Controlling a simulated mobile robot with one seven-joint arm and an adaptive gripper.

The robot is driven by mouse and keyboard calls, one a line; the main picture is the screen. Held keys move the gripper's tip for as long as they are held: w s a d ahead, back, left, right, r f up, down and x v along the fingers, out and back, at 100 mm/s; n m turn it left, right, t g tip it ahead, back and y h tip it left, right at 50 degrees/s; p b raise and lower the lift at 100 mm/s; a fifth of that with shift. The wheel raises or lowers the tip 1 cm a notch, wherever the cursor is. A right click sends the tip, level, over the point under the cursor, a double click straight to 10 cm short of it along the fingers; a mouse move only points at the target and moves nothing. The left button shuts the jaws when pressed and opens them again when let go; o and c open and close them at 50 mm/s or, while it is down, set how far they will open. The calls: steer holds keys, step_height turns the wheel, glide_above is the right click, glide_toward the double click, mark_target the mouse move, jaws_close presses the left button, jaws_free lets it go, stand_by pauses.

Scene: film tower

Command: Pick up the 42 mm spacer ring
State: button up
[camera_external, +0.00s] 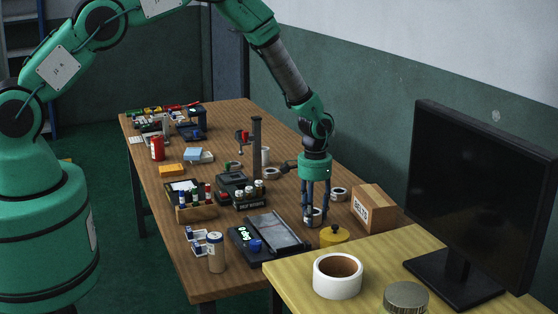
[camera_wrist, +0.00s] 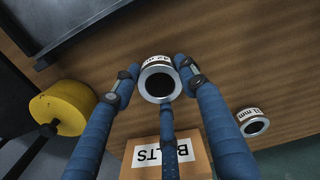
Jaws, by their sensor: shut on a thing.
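The spacer ring (camera_wrist: 157,62) is a short silver cylinder with a dark bore and a white label, partly covered, that seems to read 42 mm. My gripper (camera_wrist: 160,82) has blue fingers shut on this ring, one at each side and a third below it in the wrist view. In the external view my gripper (camera_external: 315,214) points down at the wooden table, with the ring (camera_external: 311,221) low between the fingertips. Any gap between ring and table is too small to tell. A second labelled ring (camera_wrist: 254,122) lies apart at the right in the wrist view, also seen behind the fingers (camera_external: 338,194).
A cardboard BELTS box (camera_external: 373,207) stands close right of my gripper. A yellow round object (camera_external: 334,236) is just in front. A dark device with a flat plate (camera_external: 275,235) lies to the left. A black monitor (camera_external: 480,190) and white tape roll (camera_external: 338,285) occupy the nearer table.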

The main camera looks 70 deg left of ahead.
steer(key=shift+r, duration=0.5)
steer(key=shift+s+r, duration=0.2)
steer(key=shift+r, duration=1.05)
steer(key=s, duration=0.5)
steer(key=s+r, duration=0.1)
steer(key=s, duration=0.4)
steer(key=s+d, duration=0.1)
steer(key=s, duration=0.4)
steer(key=shift+s+d+r, duration=0.1)
steer(key=shift+s+r, duration=0.05)
steer(key=shift+s, duration=0.1)
